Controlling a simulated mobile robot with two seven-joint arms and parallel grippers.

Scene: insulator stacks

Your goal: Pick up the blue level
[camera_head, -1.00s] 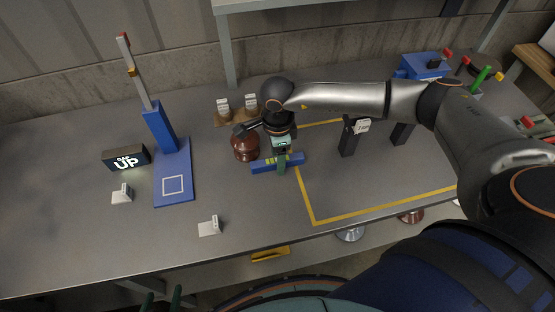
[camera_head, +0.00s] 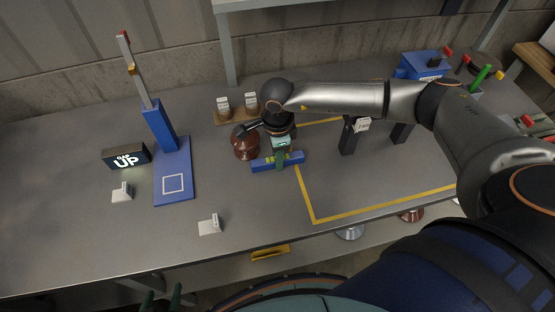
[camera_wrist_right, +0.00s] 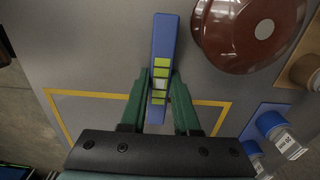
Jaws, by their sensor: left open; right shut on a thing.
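The blue level (camera_head: 262,164), a short blue bar with yellow-green windows, is at the table's middle, beside a brown insulator. It also shows in the right wrist view (camera_wrist_right: 164,38), running up between the fingers. My right gripper (camera_head: 281,158) points down over the level, its green fingers shut on the bar's sides; the right wrist view shows the fingers (camera_wrist_right: 160,88) on either side of the windows. Whether the level touches the table is hard to tell. My left gripper (camera_head: 162,298) shows only its green fingertips at the bottom edge, apart and empty, away from the level.
The brown insulator (camera_head: 243,147) stands close left of the level. A blue stand (camera_head: 173,190) with an upright post and a lit "UP" sign (camera_head: 126,158) are further left. Yellow tape (camera_head: 385,208) marks an area on the right. The front left tabletop is mostly clear.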

